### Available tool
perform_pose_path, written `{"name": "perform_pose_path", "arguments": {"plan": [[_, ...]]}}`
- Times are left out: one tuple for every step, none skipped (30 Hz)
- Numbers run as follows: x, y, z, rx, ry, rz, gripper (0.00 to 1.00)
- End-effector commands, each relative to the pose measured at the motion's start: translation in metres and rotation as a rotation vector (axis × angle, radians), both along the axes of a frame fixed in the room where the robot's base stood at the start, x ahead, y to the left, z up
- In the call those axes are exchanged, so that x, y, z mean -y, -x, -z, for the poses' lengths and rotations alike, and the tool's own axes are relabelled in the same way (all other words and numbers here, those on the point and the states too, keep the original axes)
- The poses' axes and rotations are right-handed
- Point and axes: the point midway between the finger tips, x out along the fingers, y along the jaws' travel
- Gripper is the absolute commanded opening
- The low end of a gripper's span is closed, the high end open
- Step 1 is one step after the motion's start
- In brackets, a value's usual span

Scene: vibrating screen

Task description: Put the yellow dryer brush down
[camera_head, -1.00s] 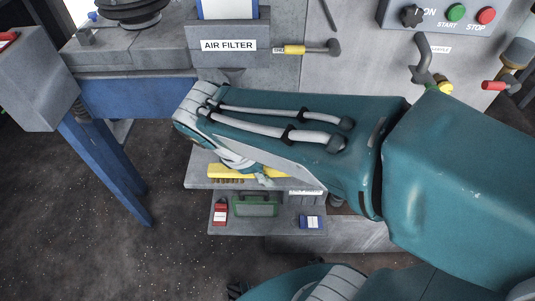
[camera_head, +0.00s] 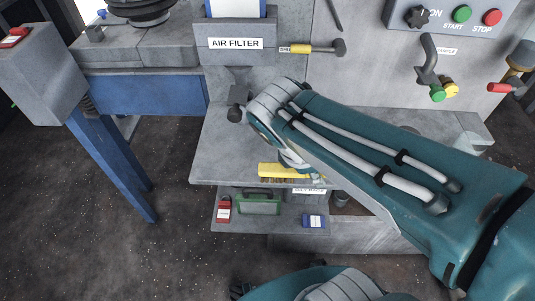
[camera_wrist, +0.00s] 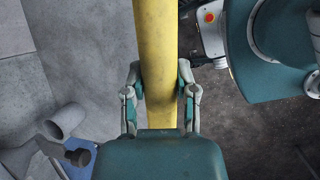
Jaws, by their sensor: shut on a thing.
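The yellow dryer brush (camera_head: 284,170) is in my gripper, at the front edge of the grey upper shelf (camera_head: 222,150) in the head view. Its yellow back is up and its bristles show just below it. In the wrist view the yellow brush (camera_wrist: 156,60) runs lengthwise between the two fingers of my gripper (camera_wrist: 159,88), which are closed against its sides. My arm hides the fingers in the head view. I cannot tell whether the bristles touch the shelf.
A lower shelf holds a red padlock-like item (camera_head: 224,209), a green case (camera_head: 259,203) and a small blue item (camera_head: 314,220). The upper shelf's left part is bare. A dark-knobbed fitting (camera_head: 237,105) stands behind. A blue-legged frame (camera_head: 125,165) is at left.

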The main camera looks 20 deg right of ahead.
Motion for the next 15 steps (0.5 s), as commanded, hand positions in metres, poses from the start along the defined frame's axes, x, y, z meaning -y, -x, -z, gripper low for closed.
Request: {"name": "perform_pose_path", "arguments": {"plan": [[0.003, 0.0, 0.0, 0.001, 0.001, 0.002, 0.0], [0.004, -0.001, 0.001, 0.0, 0.001, 0.001, 0.0], [0.004, -0.005, 0.003, -0.001, 0.002, 0.001, 0.0], [0.005, -0.008, 0.004, -0.002, 0.002, 0.001, 0.0], [0.006, -0.013, 0.006, -0.003, 0.003, 0.001, 0.0], [0.006, -0.019, 0.009, -0.003, 0.002, 0.0, 0.0], [0.007, -0.024, 0.012, -0.005, 0.003, 0.0, 0.0], [0.007, -0.029, 0.014, -0.004, 0.002, 0.001, 0.0], [0.008, -0.035, 0.017, -0.005, 0.002, 0.001, 0.0], [0.009, -0.04, 0.019, -0.004, 0.002, 0.001, 0.0], [0.009, -0.045, 0.021, -0.004, 0.002, 0.001, 0.0], [0.01, -0.051, 0.024, -0.005, 0.002, 0.001, 0.0], [0.01, -0.057, 0.026, -0.004, 0.001, 0.001, 0.0], [0.011, -0.062, 0.028, -0.004, 0.002, 0.001, 0.0], [0.012, -0.068, 0.032, -0.004, 0.002, 0.001, 0.0]]}}
